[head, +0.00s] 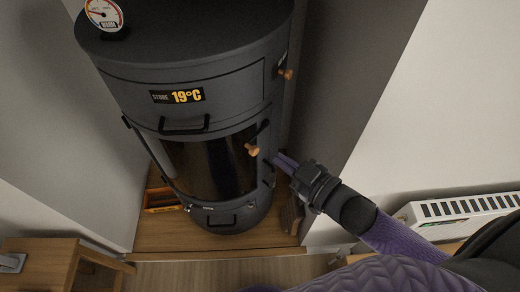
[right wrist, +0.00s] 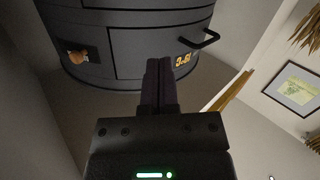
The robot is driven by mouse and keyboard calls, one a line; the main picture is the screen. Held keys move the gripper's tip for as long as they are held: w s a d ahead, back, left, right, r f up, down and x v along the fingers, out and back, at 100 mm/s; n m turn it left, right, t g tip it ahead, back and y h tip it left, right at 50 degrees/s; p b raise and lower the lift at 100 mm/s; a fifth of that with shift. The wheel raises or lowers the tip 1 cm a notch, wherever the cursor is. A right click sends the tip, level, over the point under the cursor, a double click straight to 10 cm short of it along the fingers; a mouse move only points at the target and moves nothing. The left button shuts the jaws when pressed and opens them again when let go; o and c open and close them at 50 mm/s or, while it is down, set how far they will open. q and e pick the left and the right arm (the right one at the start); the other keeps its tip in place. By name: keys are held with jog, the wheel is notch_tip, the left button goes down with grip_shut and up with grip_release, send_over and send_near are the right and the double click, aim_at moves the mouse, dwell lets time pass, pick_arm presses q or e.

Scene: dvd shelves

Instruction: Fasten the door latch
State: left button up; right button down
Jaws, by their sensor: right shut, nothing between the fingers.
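A dark grey round stove (head: 190,70) stands in the corner, with a dark glass door (head: 210,168) in its front. A wooden knob (head: 252,149) on a short black lever sits at the door's right edge; I cannot tell whether it is the latch or whether it is fastened. The door looks flush with the body. My right gripper (head: 279,161) is shut and empty, just right of that knob and apart from it. In the right wrist view its fingers (right wrist: 159,80) are together, pointing towards the stove. My left gripper is not in view.
Another wooden knob (head: 286,74) sticks out higher on the stove's right side; it also shows in the right wrist view (right wrist: 77,56). A black handle (head: 184,126) is above the door. A white radiator (head: 462,210) stands right, a wooden stool (head: 45,255) front left.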

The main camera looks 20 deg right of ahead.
jog(key=b, duration=0.2)
send_over(255, 155)
jog(key=s, duration=0.2)
jog(key=f, duration=0.1)
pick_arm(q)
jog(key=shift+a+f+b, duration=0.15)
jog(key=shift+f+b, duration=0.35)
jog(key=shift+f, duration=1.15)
pick_arm(e)
jog(key=shift+w+d+f, duration=0.15)
jog(key=shift+d+f, duration=0.05)
jog(key=shift+f, duration=0.7)
jog(key=shift+w+d+f, duration=0.1)
jog(key=shift+d+f, duration=0.05)
jog(key=shift+f, duration=0.75)
